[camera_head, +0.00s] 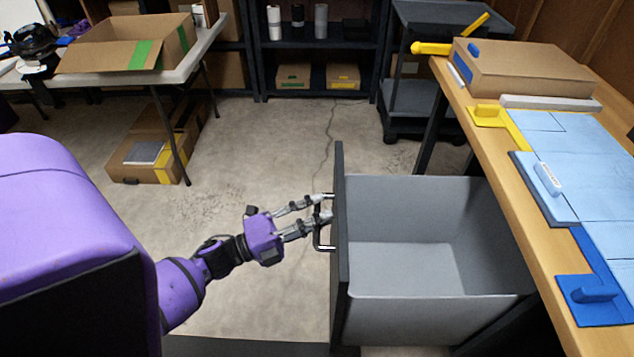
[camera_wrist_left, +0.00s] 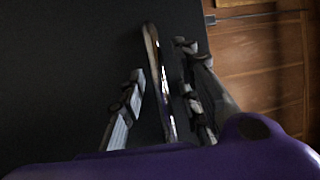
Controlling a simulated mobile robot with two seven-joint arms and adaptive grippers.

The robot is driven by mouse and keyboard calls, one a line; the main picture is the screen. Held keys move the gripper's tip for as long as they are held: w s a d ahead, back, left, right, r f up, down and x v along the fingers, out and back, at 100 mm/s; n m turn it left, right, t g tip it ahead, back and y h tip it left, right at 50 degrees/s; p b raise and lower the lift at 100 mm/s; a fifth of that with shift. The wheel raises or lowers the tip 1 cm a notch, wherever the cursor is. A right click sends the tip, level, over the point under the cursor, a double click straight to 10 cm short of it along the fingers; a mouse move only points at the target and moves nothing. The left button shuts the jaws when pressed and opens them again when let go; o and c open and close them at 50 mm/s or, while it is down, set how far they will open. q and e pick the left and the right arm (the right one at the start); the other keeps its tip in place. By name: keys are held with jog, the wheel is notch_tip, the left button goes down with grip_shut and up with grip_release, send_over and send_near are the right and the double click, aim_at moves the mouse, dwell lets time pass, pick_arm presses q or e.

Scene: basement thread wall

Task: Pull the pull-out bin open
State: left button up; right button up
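The pull-out bin (camera_head: 400,270) stands out from under the wooden workbench, its grey inside visible and empty. Its dark front panel (camera_head: 338,290) faces left and carries a metal bar handle (camera_head: 318,240). My left gripper (camera_head: 322,209) is at the handle, with its fingers reaching toward the panel. In the left wrist view the handle (camera_wrist_left: 160,85) runs between the two fingers of my left gripper (camera_wrist_left: 163,75), with a gap on each side. The fingers look open around it, not closed on it. My right gripper is not in view.
The workbench (camera_head: 535,240) on the right holds blue panels, a cardboard box (camera_head: 520,72) and yellow and blue pieces. A white table (camera_head: 200,50) with an open carton stands at back left. Dark shelves (camera_head: 320,45) and a cart (camera_head: 410,105) stand behind. The floor left of the bin is clear.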

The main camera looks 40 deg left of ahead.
pick_arm(q)
jog(key=v, duration=1.2)
